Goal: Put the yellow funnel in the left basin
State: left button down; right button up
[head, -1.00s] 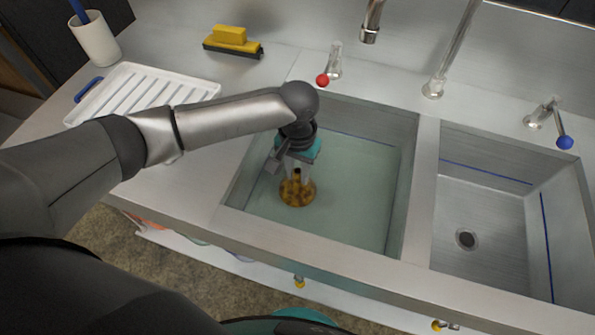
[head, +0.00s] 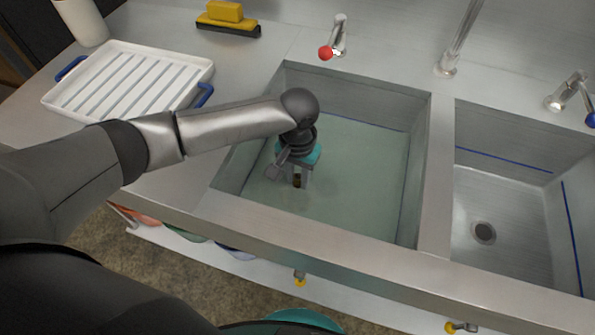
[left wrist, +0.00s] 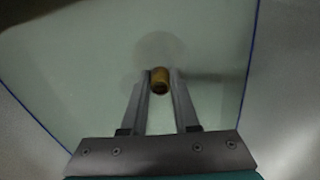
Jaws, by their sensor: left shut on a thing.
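My left gripper (head: 300,183) points down inside the left basin (head: 345,95), which holds cloudy greenish water. It is shut on the yellow funnel (head: 297,180). Only a small brownish-yellow piece of the funnel, its spout end, shows between the fingertips. In the left wrist view the spout (left wrist: 160,77) sits between the two fingers with a dark opening facing the camera. The funnel's wide body is hidden, seemingly under the water. My right gripper is in neither view.
The right basin (head: 480,205) is empty, with a drain. A metal divider (head: 437,170) separates the basins. A red-knobbed tap (head: 327,52) stands behind the left basin. A white drying tray (head: 125,85) and a yellow-and-black brush (head: 228,22) lie on the left counter.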

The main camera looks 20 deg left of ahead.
pick_arm(q)
jog(key=shift+f, duration=0.4)
jog(key=shift+f+p, duration=0.25)
jog(key=shift+p, duration=0.1)
dwell(0.4)
jog(key=shift+c, duration=0.5)
grip_release()
